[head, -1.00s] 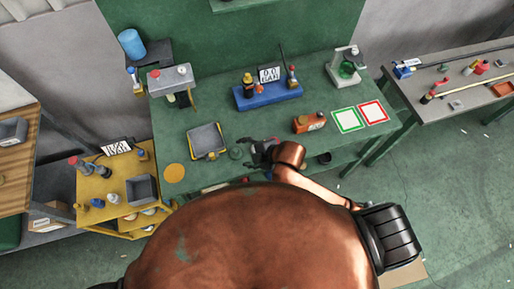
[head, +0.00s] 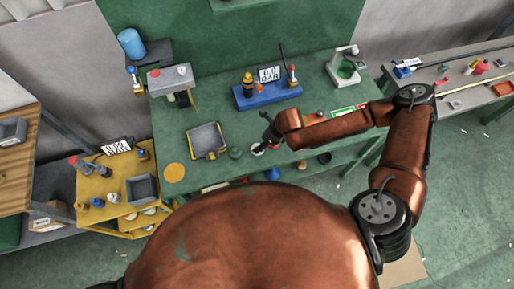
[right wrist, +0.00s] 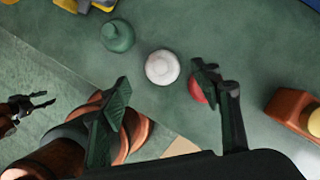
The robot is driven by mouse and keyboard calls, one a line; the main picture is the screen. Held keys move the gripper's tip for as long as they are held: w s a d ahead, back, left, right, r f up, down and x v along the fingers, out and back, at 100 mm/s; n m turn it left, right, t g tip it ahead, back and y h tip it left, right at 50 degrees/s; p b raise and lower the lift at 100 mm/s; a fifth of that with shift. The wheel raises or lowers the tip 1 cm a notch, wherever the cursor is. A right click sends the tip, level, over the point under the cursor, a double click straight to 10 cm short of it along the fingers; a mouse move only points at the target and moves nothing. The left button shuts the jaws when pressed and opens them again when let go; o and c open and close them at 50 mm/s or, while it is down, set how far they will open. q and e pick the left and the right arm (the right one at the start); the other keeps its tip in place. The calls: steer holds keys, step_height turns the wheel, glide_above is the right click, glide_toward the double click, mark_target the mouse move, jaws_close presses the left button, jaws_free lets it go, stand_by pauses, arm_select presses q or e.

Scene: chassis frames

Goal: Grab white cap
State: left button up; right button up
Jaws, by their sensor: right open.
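The white cap (head: 257,149) lies on the green workbench (head: 185,140) near its front edge. In the right wrist view the white cap (right wrist: 162,67) is round and sits just beyond the gap between my fingers. My right gripper (right wrist: 163,84) is open and empty, its fingers spread apart. In the head view my right gripper (head: 268,140) is just above and right of the white cap. A green cap (right wrist: 117,36) is left of it, and a red cap (right wrist: 197,90) is partly hidden behind my right finger. My left gripper (right wrist: 32,104) appears open at the left edge.
A grey tray (head: 207,140) is left of the caps. An orange disc (head: 174,173) lies at the bench's front left.

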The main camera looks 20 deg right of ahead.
mark_target(257, 145)
steer(key=x, duration=0.6)
steer(key=shift+f+p, duration=0.35)
steer(key=shift+f, duration=0.1)
steer(key=shift+c, duration=0.4)
steer(key=c, duration=1.2)
